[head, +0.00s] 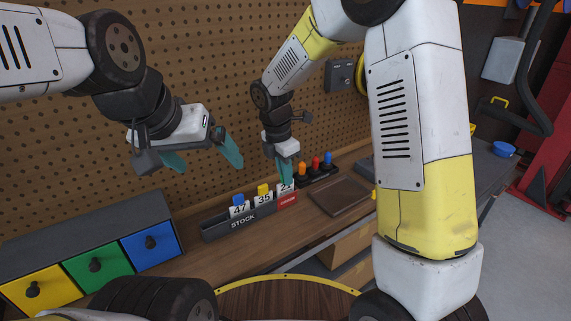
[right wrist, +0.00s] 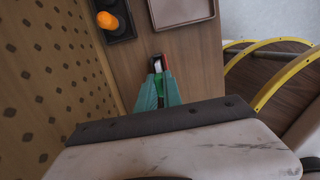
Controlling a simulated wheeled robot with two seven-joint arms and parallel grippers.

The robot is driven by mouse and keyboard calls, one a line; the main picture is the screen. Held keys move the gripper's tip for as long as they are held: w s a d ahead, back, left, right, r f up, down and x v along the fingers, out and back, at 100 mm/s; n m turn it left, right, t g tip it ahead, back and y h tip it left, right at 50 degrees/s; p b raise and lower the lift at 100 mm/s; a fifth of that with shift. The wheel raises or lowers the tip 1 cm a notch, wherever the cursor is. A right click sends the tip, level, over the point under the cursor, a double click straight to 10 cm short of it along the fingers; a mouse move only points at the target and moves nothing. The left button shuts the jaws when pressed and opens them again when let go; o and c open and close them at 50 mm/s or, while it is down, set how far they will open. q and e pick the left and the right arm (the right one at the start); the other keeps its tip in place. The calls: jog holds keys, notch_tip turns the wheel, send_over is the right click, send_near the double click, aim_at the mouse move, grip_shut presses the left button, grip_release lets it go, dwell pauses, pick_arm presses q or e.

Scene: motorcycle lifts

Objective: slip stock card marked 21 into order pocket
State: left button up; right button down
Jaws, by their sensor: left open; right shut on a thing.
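The white stock card marked 21 (head: 286,187) stands above the red order pocket (head: 288,201); its lower part is hidden behind the pocket's front or inside it, I cannot tell which. My right gripper (head: 285,174) is shut on the card's top. In the right wrist view a green tab (right wrist: 159,85) shows between the fingers of my right gripper (right wrist: 159,94), with a bit of the red pocket (right wrist: 166,62) beyond. My left gripper (head: 202,158) is open and empty, in the air left of the dark stock box (head: 238,224).
Card 47 (head: 239,208) with a blue tab and card 35 (head: 263,199) with a yellow tab stand in the stock box. A brown tray (head: 342,195) lies right of the pocket. A black rack with coloured pegs (head: 316,172) stands behind. Coloured drawers (head: 97,264) are at left.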

jog(key=c, duration=1.4)
grip_release()
jog(key=shift+r, duration=0.1)
jog(key=r, duration=0.5)
jog(key=a+r, duration=0.1)
jog(key=r, duration=0.1)
jog(key=shift+s+r, duration=0.3)
